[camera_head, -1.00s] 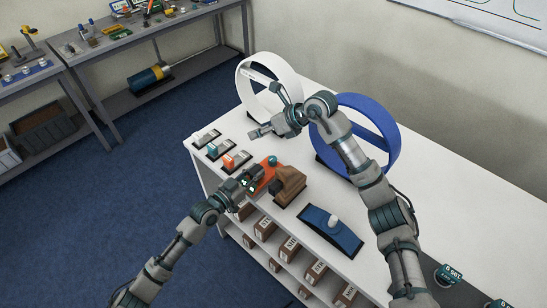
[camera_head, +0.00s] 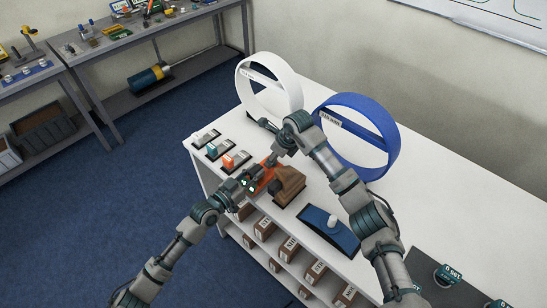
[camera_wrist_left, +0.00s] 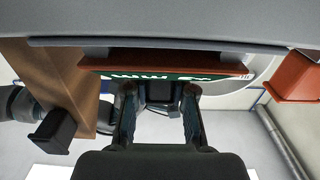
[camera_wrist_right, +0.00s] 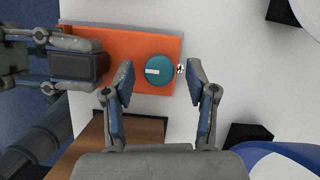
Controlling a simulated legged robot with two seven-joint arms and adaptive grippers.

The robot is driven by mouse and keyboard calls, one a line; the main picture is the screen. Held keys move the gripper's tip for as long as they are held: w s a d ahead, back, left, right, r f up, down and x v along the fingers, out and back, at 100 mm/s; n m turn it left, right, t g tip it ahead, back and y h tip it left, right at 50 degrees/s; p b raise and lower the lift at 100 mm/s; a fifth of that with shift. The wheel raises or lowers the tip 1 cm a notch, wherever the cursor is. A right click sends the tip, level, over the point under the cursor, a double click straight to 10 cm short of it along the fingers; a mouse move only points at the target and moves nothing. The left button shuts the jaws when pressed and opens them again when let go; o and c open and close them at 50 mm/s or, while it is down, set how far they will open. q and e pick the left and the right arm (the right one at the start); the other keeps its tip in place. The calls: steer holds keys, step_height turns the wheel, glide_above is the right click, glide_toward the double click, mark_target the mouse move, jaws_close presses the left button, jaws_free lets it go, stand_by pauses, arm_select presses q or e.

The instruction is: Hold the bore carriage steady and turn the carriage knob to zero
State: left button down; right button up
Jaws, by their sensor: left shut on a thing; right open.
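The orange bore carriage (camera_wrist_right: 110,45) lies flat on the white table, with a round teal knob (camera_wrist_right: 159,71) near its right end in the right wrist view. A white bar on the knob lies on its left half; a small black-and-white mark sits on the plate just right of the knob. In the head view the carriage (camera_head: 265,177) is partly covered by my arms. My left gripper (camera_wrist_left: 160,92) is shut on the carriage's dark grip block (camera_wrist_right: 78,66). My right gripper (camera_wrist_right: 162,74) is open, its fingers on either side of the knob in view; contact cannot be told.
A brown wooden block (camera_head: 289,184) is beside the carriage. A blue stand with a white knob (camera_head: 328,228) lies to the right. A white ring (camera_head: 291,92) and a blue ring (camera_head: 391,139) stand behind. Small blocks (camera_head: 234,159) sit at the left edge.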

steer(key=shift+w+a+f, duration=0.1)
steer(key=shift+f, duration=0.3)
jaws_close()
